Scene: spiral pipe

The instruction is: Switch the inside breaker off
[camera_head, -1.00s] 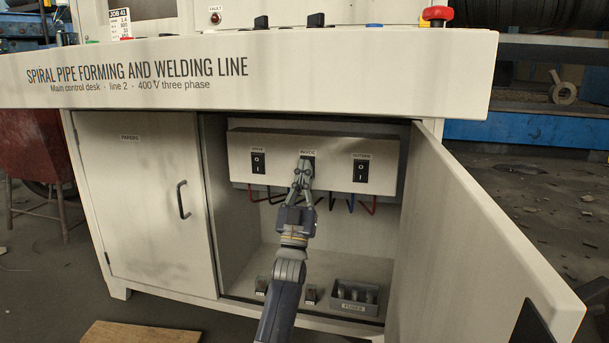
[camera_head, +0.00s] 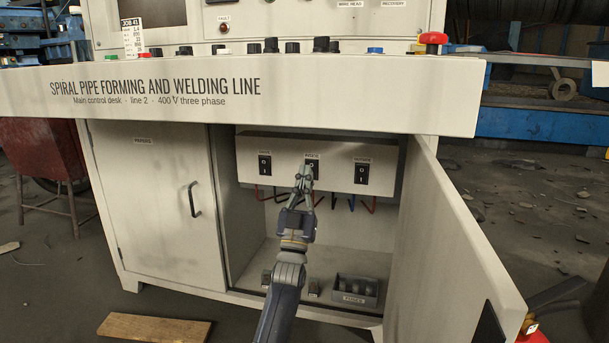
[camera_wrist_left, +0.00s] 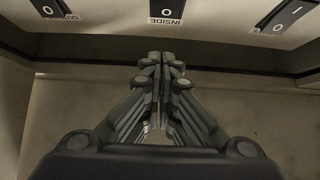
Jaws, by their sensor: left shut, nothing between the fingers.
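The inside breaker (camera_head: 315,166) is the middle one of three black rocker switches on the pale panel inside the open cabinet. The tip of my left gripper (camera_head: 305,170) overlaps its lower left in the head view and hides part of it. In the left wrist view the inside breaker (camera_wrist_left: 166,5) is at the top edge with an O mark showing, above an upside-down INSIDE label. My left gripper (camera_wrist_left: 157,57) is shut and empty there, with a visible gap in the picture between tips and breaker. I cannot tell which way the rocker is pressed. My right gripper is not in view.
Similar breakers sit to the left (camera_head: 264,165) and right (camera_head: 361,173). The open cabinet door (camera_head: 450,240) stands to the right, and the desk edge (camera_head: 300,95) overhangs above. Coloured wires hang under the panel. A fuse tray (camera_head: 355,298) sits on the cabinet floor.

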